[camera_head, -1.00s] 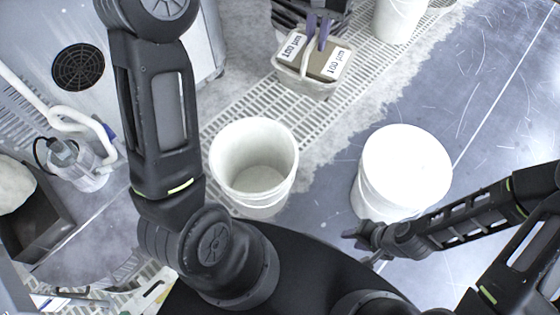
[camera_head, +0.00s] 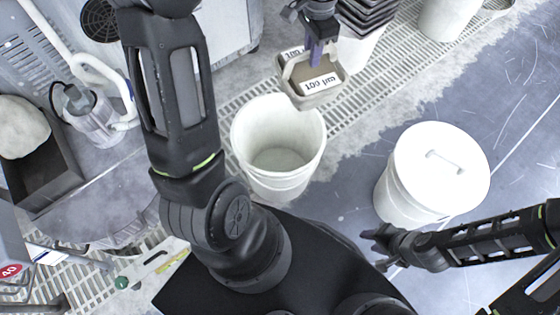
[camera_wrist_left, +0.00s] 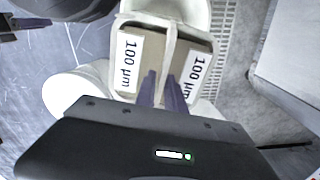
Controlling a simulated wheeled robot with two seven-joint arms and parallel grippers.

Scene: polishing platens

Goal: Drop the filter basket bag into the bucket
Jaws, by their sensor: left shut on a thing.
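The filter basket bag (camera_head: 322,84) is a beige square basket with white "100 µm" labels and a pale strap handle. My left gripper (camera_head: 315,50) is shut on it, with purple fingers at the strap, and holds it in the air. In the left wrist view the bag (camera_wrist_left: 128,62) hangs just beyond the fingertips (camera_wrist_left: 163,80). The open white bucket (camera_head: 240,140) stands on the floor, empty inside. The bag is above and to the right of its far rim in the head view. My right gripper (camera_head: 376,240) is near the lidded bucket; its finger gap is unclear.
A white bucket with a closed, handled lid (camera_head: 440,160) stands at the right. Stacked dark trays (camera_head: 368,14) and another white bucket (camera_head: 450,18) stand at the back. A metal canister (camera_head: 92,115) and a dark bin (camera_head: 45,175) are at the left.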

